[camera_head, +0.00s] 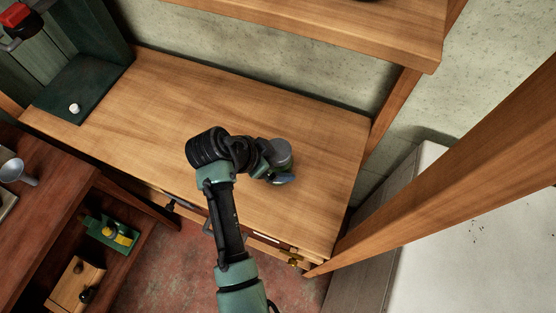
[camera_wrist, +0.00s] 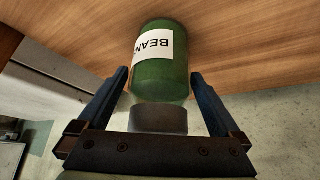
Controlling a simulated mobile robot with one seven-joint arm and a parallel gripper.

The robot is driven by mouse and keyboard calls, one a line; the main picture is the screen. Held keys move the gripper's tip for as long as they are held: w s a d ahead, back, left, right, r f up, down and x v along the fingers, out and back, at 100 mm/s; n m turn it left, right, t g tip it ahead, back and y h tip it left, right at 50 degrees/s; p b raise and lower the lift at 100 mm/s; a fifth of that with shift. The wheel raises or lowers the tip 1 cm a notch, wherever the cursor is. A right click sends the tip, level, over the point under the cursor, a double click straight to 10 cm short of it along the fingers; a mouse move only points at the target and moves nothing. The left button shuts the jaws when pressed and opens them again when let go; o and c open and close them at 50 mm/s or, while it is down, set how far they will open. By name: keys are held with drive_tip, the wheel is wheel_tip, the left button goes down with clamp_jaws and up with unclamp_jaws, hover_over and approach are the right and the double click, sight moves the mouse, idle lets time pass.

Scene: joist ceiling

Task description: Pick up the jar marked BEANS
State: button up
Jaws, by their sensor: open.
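The jar marked BEANS (camera_wrist: 155,75) is green with a white label and a grey lid (camera_wrist: 159,119). In the wrist view it appears upside down, with its base on the wooden surface. My gripper (camera_wrist: 160,74) is open, with one blue finger on each side of the jar and a gap showing on both sides. In the head view my gripper (camera_head: 274,168) is over the right part of the wooden bench (camera_head: 200,95). A grey round top (camera_head: 282,151), apparently the jar's lid, shows beside it; my arm hides most of the jar.
A wooden shelf (camera_head: 340,25) hangs above the back of the bench. A slanting wooden post (camera_head: 460,165) stands at the right. A dark green board with a small white object (camera_head: 74,108) is at the far left. The bench's middle is clear.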

drive_tip(key=shift+w+d+f, duration=0.2)
drive_tip(key=shift+d+f, duration=0.05)
drive_tip(key=shift+f, duration=0.3)
drive_tip(key=shift+r, duration=0.1)
drive_tip(key=c, duration=1.5)
